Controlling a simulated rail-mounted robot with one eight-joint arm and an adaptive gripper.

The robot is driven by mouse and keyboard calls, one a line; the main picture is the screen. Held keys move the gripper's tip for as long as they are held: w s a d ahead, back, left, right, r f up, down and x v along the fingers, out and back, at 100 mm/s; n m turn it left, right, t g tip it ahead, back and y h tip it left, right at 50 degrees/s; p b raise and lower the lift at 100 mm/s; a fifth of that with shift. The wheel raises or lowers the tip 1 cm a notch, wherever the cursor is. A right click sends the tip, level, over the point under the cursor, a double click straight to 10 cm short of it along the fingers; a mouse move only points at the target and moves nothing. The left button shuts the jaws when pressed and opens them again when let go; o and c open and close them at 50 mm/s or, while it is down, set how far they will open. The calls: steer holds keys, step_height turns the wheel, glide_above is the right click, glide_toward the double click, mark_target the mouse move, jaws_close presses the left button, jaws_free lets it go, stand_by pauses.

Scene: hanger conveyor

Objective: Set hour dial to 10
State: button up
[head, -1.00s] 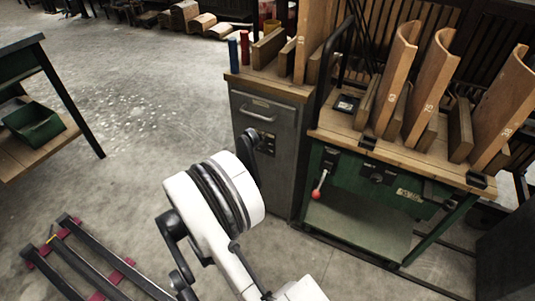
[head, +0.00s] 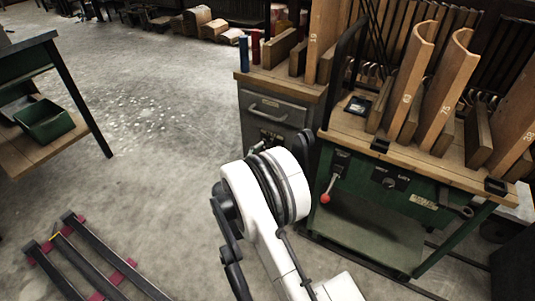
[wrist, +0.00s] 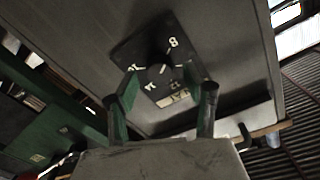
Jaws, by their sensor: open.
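The hour dial is a black square plate (wrist: 145,48) with white numbers and a dark round knob (wrist: 159,68) on the grey cabinet's front. In the wrist view the numbers show at an angle; an 8 and a 12 can be read, and where the knob points is not clear. My gripper (wrist: 166,96) is open, its two fingers spread to either side below the knob, apart from each other with nothing between them. Whether a fingertip touches the plate cannot be told. In the head view, my arm hides part of the cabinet front.
The grey cabinet (head: 270,107) stands left of a green bench (head: 352,186) with a red-tipped lever (head: 325,198). Curved wooden pieces (head: 450,85) stand on the bench top. Red and black rails (head: 85,262) lie on the floor at left. The middle floor is open.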

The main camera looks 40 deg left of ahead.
steer(key=shift+w, duration=0.65)
steer(key=c, duration=1.2)
steer(key=shift+o, duration=0.2)
steer(key=shift+m, duration=0.4)
steer(key=m, duration=1)
steer(key=shift+m+g, duration=0.3)
steer(key=shift+y, duration=0.3)
